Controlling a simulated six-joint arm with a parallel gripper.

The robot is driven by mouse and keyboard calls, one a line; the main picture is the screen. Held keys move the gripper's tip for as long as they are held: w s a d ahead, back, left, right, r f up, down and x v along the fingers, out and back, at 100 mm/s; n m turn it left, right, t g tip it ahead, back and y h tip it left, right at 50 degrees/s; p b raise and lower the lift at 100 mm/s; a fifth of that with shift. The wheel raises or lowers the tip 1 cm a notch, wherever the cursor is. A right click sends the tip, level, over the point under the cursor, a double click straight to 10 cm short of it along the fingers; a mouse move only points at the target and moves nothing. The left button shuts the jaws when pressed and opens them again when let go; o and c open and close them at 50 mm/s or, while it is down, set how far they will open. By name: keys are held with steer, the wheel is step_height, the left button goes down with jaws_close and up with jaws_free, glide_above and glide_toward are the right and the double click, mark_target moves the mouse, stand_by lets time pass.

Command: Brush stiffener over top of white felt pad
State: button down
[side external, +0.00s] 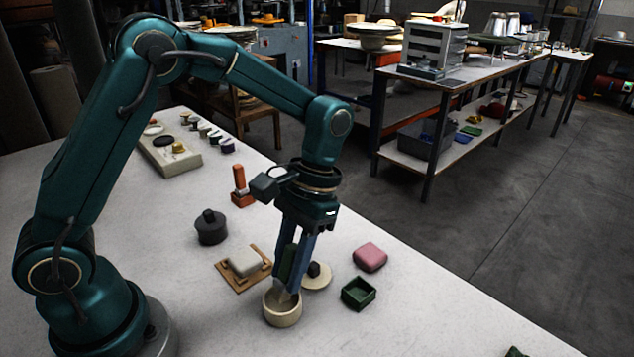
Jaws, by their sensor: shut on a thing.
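The white felt pad (244,262) lies on a small wooden board (230,276), to the left of my gripper. My gripper (294,272) points down over a cream bowl (282,315) and is shut on a brush (284,294). The brush's pale, tapered lower end reaches into the mouth of the bowl. The fingers hide most of the brush's handle. The bowl's inside is mostly hidden, so I cannot tell what liquid it holds or whether the tip touches it.
A cream disc with a dark knob (318,277) stands close behind the gripper. A green open box (358,293) and a pink block (370,257) are to the right. A dark lidded pot (211,228) and an orange-handled tool (240,188) stand farther back.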

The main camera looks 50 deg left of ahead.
mark_target(287, 250)
steer(key=shift+f, duration=0.65)
stand_by(1.4)
steer(key=shift+r, duration=3.55)
steer(key=shift+a, duration=0.1)
steer(key=w+a+r+n, duration=0.1)
steer(key=w+a+r, duration=0.25)
steer(key=a, duration=0.45)
steer(key=shift+s+a+f, duration=0.35)
steer(key=shift+s+f, duration=0.15)
steer(key=shift+s, duration=0.25)
steer(key=shift+s+a+f, duration=0.4)
steer(key=shift+s+f, duration=0.05)
steer(key=shift+s, duration=0.35)
steer(key=shift+s+a+f, duration=0.35)
steer(key=shift+s+f, duration=0.15)
steer(key=shift+s, duration=0.25)
